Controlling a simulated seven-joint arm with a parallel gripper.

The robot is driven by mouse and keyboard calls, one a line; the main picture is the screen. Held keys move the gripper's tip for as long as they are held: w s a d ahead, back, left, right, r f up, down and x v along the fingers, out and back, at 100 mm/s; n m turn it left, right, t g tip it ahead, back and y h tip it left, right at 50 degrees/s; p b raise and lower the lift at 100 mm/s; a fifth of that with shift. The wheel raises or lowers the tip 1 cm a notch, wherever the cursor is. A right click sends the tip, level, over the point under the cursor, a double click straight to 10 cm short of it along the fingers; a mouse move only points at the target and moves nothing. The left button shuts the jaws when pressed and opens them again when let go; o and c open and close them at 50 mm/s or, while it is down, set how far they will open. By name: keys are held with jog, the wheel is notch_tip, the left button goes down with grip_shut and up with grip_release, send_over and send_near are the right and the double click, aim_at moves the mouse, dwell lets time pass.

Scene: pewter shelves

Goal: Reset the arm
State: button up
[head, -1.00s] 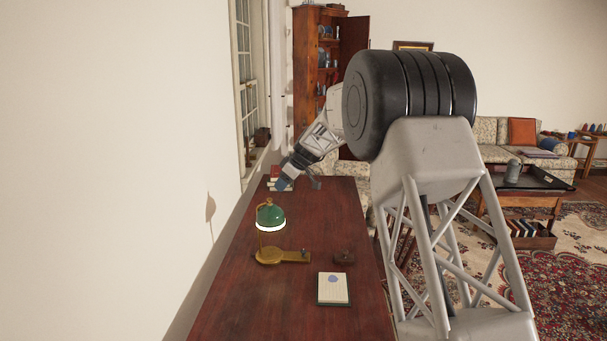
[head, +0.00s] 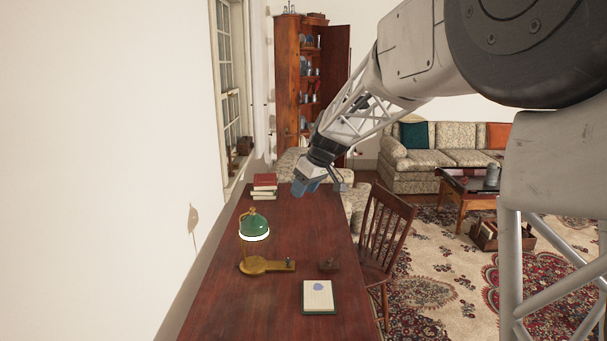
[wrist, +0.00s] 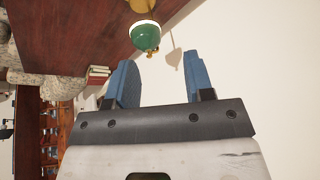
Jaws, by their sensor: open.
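My gripper (head: 305,187) hangs in the air above the far part of the dark red wooden desk (head: 230,305) in the head view. It points down and to the left. In the wrist view, the two blue fingers of my gripper (wrist: 162,78) stand apart with nothing between them. The arm reaches in from the upper right of the head view.
A green-shaded lamp (head: 254,226), a notepad (head: 318,298) and a small dark object (head: 328,265) are on the desk. Stacked red books (head: 264,184) lie at its far end. A wooden chair (head: 388,228) stands at its right side. The wall is left.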

jog(key=s+d+r+m+h, duration=0.1)
jog(key=s+d+m, duration=0.3)
jog(key=s, duration=0.8)
jog(key=s+d+r+m+h, duration=0.1)
jog(key=s+d, duration=0.6)
jog(key=s, duration=0.6)
jog(key=s+d+f+m+h, duration=0.1)
jog(key=s+d+f+m, duration=0.1)
jog(key=s, duration=0.9)
jog(key=s+d+f+m+h, duration=0.1)
jog(key=s+d+f+m, duration=0.2)
jog(key=s, duration=0.9)
notch_tip(320, 180, down, 3)
jog(key=shift+s+d+f+h, duration=0.1)
jog(key=shift+s+d+h, duration=0.2)
jog(key=shift+d, duration=0.8)
jog(key=shift+o, duration=0.4)
jog(key=shift+w, duration=0.15)
